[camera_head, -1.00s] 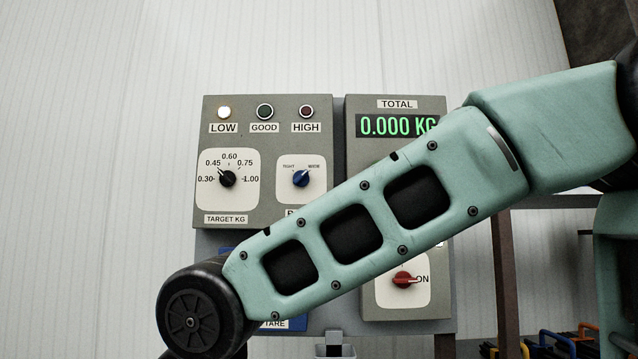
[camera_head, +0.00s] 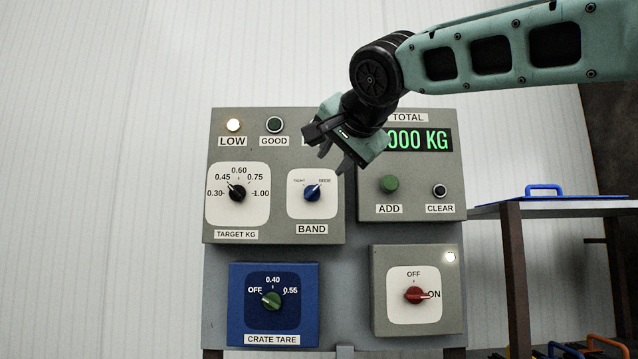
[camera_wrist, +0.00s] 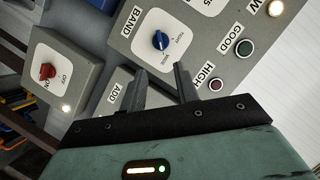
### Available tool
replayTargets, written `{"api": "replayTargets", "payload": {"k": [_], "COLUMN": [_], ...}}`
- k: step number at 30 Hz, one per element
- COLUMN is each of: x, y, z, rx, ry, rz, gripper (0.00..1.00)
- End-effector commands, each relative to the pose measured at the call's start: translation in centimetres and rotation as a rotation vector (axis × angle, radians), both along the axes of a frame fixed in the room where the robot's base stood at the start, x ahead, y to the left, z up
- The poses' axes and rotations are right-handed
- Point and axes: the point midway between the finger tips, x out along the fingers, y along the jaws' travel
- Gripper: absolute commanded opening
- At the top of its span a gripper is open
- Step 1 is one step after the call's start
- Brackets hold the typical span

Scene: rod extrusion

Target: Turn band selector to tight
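The band selector (camera_head: 312,194) is a blue knob on a white plate above the BAND label, with TIGHT at upper left and WIDE at upper right. Its white pointer is turned to WIDE. In the wrist view the knob (camera_wrist: 160,40) lies just beyond the fingertips, between them and not touched. My gripper (camera_head: 333,162) is above and slightly right of the knob in the head view. In the wrist view its two fingers (camera_wrist: 162,78) stand apart with nothing between them, so it is open.
The target knob (camera_head: 237,193) sits to the left, near 0.45. The green ADD button (camera_head: 390,184) and CLEAR button (camera_head: 440,190) are to the right. Below are the blue CRATE TARE box (camera_head: 240,318) and the red power knob (camera_head: 414,295), turned to ON. The LOW lamp (camera_head: 233,125) is lit.

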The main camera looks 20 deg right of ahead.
Motion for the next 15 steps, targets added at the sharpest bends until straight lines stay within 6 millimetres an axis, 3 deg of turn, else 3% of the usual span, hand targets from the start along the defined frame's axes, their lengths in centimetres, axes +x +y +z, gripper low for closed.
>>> {"api": "replayTargets", "payload": {"k": [3, 15], "x": [2.6, 10.1], "y": [0.0, -0.3], "z": [-0.4, -2.7], "rx": [-0.002, -0.003], "ry": [0.006, 0.006], "rz": [-0.001, 0.001], "gripper": [0.31, 0.31]}}
